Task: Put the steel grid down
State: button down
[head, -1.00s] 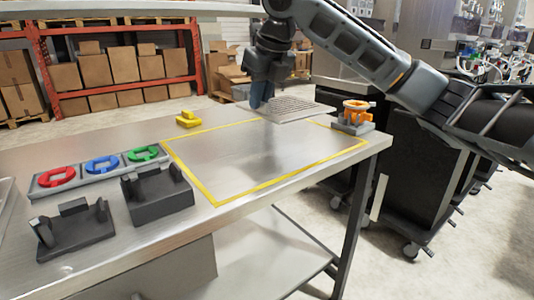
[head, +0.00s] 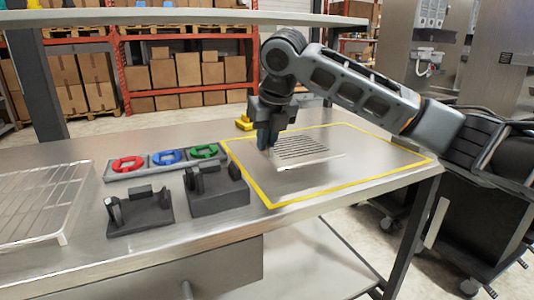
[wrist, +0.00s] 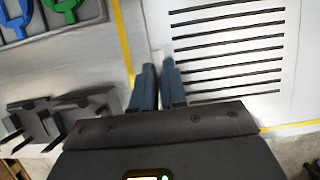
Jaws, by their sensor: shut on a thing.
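The steel grid (head: 303,148) is a thin pale plate with a row of dark slots. My gripper (head: 268,143) is shut on its left edge and holds it roughly level, over the left part of the yellow-outlined area (head: 375,152) on the steel table. I cannot tell how much gap is under the plate. In the wrist view the slotted plate (wrist: 225,45) extends to the right of my close-set fingers (wrist: 160,88). The yellow line shows to the left of the fingers there.
Red, blue and green rings (head: 168,157) sit in a grey tray left of the outline. Two dark holders (head: 218,192) stand in front of them. A wire rack (head: 40,205) lies at far left, and a yellow piece (head: 244,123) behind. The outline's right part looks clear.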

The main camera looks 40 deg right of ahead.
jog(key=shift+f, duration=1.65)
jog(key=shift+f, duration=0.15)
jog(key=c, duration=1.2)
grip_release()
jog(key=shift+o, duration=0.2)
jog(key=p+v, duration=0.1)
jog(key=v, duration=1.1)
